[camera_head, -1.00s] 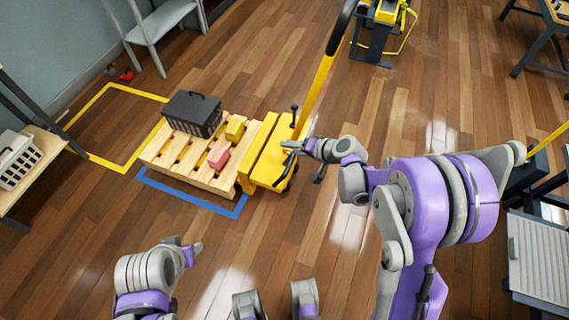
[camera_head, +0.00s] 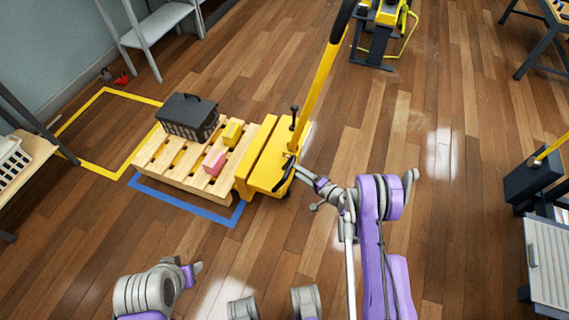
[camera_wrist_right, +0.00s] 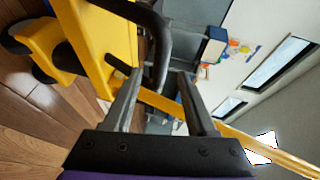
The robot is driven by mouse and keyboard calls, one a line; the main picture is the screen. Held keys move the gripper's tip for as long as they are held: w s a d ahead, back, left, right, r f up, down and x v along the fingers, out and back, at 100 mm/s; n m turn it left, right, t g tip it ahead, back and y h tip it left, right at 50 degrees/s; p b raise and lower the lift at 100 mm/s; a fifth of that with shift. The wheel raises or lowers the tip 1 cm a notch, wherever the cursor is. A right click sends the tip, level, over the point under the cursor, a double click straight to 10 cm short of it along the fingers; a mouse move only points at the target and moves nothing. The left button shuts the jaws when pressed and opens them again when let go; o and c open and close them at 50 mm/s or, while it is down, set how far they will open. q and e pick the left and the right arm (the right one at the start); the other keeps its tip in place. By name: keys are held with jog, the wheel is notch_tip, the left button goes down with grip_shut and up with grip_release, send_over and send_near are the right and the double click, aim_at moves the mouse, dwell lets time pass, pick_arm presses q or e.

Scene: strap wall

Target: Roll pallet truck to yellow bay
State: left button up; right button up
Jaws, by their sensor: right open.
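The yellow pallet truck (camera_head: 262,158) stands right of a wooden pallet (camera_head: 158,158), its long yellow handle (camera_head: 321,80) tilted up to a black grip. The pallet lies mostly inside a blue floor outline (camera_head: 185,204). The yellow bay (camera_head: 97,171) is a taped outline just to the left, its floor mostly bare. My right gripper (camera_head: 288,172) is at the truck's right-hand side. In the right wrist view the gripper (camera_wrist_right: 160,85) is open, with a black curved bar (camera_wrist_right: 155,30) beyond and near its fingertips; contact is unclear. My left gripper (camera_head: 194,268) is low, away from the truck.
A black crate (camera_head: 188,117), a yellow block (camera_head: 232,132) and a pink block (camera_head: 214,161) sit on the pallet. A grey shelf (camera_head: 158,22) stands behind the bay. A wooden bench (camera_head: 32,158) is at left. Open floor lies right of the truck.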

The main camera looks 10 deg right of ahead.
jog(key=x, duration=0.8)
jog(key=shift+b, duration=0.3)
jog(key=shift+w+a, duration=0.15)
grip_shut()
dwell(0.9)
